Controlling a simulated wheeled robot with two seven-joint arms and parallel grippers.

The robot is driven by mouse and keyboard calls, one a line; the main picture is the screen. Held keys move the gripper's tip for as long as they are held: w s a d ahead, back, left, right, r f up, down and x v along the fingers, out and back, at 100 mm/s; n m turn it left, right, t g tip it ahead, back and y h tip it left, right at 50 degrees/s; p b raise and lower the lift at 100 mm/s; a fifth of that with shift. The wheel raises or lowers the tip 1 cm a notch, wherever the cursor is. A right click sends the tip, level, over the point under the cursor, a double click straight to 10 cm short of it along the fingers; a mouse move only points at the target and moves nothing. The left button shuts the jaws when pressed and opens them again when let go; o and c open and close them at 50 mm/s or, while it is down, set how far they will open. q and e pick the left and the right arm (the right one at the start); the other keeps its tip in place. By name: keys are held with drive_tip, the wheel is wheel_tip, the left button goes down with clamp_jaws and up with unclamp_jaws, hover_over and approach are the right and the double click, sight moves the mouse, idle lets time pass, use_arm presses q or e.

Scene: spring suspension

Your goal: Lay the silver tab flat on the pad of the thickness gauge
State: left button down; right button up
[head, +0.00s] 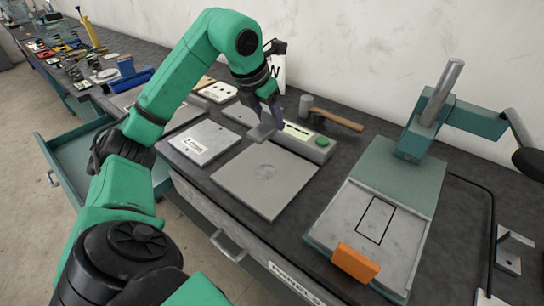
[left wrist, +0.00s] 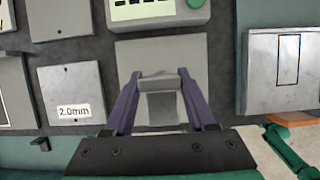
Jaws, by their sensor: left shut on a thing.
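The silver tab (head: 262,132) is a small grey metal piece held by my left gripper (head: 267,112) above the back edge of a grey square plate. In the left wrist view the tab (left wrist: 162,107) sits between the two purple fingers. The gauge (head: 303,139) is a grey box with a lit display and a green button. The grey plate in front of it (head: 262,188), with a faint round mark, looks like its pad. I cannot tell whether the tab touches it. My right gripper is out of view.
A plate labelled 2.0mm (head: 205,140) lies left of the pad. A hammer (head: 335,118) lies behind the gauge. At right stands a green press (head: 403,175) with an outlined rectangle and an orange block (head: 355,262). An open drawer (head: 75,165) is at left.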

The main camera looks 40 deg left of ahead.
use_arm(q)
drive_tip(key=b, duration=0.1)
hover_over(275, 164)
drive_tip(key=s, duration=0.2)
wheel_tip(275, 164, down, 7)
wheel_tip(275, 164, down, 6)
drive_tip(key=shift+w+r+b, duration=0.15)
drive_tip(key=shift+b, duration=0.15)
drive_tip(key=shift+f, duration=0.3)
drive_tip(key=shift+w+a, duration=0.1)
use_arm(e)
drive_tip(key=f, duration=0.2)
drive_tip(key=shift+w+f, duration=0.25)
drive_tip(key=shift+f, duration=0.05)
use_arm(q)
drive_tip(key=shift+f, duration=0.15)
drive_tip(key=shift+c, duration=1.1)
unclamp_jaws()
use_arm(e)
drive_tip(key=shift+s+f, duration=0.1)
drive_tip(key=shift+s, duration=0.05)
